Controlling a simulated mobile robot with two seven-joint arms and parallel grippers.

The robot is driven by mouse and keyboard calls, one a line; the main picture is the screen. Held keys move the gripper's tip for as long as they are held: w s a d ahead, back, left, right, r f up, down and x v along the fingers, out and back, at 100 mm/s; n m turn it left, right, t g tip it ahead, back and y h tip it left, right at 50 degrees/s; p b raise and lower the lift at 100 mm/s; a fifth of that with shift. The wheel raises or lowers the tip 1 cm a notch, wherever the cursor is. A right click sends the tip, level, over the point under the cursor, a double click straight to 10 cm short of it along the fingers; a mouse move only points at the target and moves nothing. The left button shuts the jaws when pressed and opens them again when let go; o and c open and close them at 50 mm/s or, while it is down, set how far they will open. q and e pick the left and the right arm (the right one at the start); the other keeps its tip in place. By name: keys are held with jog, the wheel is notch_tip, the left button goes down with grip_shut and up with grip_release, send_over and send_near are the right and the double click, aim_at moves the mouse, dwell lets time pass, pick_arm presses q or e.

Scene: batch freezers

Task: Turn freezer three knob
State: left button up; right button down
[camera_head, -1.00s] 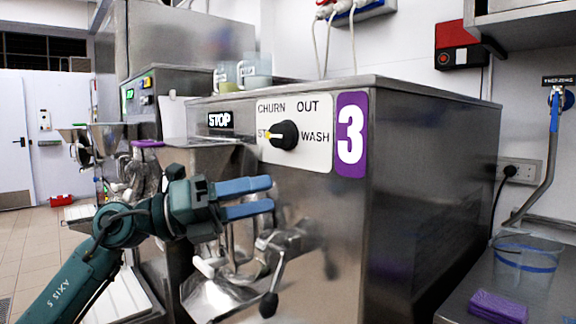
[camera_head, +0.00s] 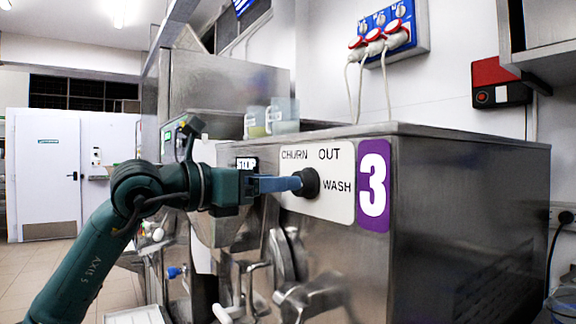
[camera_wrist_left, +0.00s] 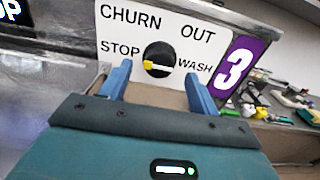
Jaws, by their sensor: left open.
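The black round knob (camera_head: 307,183) sits on the white label plate (camera_head: 340,200) of freezer three, marked by a purple "3" sign (camera_head: 373,186). In the left wrist view the knob (camera_wrist_left: 159,60) shows its yellow pointer toward STOP, at the left. My left gripper (camera_head: 285,184) is at the knob in the head view. In the left wrist view its two blue fingers (camera_wrist_left: 160,82) are open, one toward each side of the knob and below it in the picture. I cannot tell whether they touch it. My right gripper is not in view.
The steel freezer body (camera_head: 460,200) fills the right. Metal spout parts and a lever (camera_head: 300,295) stick out below the knob. Clear jugs (camera_head: 282,115) stand behind the panel. A socket box with plugs (camera_head: 385,35) hangs on the wall.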

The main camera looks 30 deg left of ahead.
aim_at(303, 184)
pick_arm(q)
jog(key=shift+p+x, duration=0.35)
jog(key=shift+x, duration=1.4)
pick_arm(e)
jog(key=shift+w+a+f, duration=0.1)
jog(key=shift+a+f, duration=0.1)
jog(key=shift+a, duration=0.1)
pick_arm(q)
jog(key=c, duration=0.9)
jog(key=shift+c, duration=0.2)
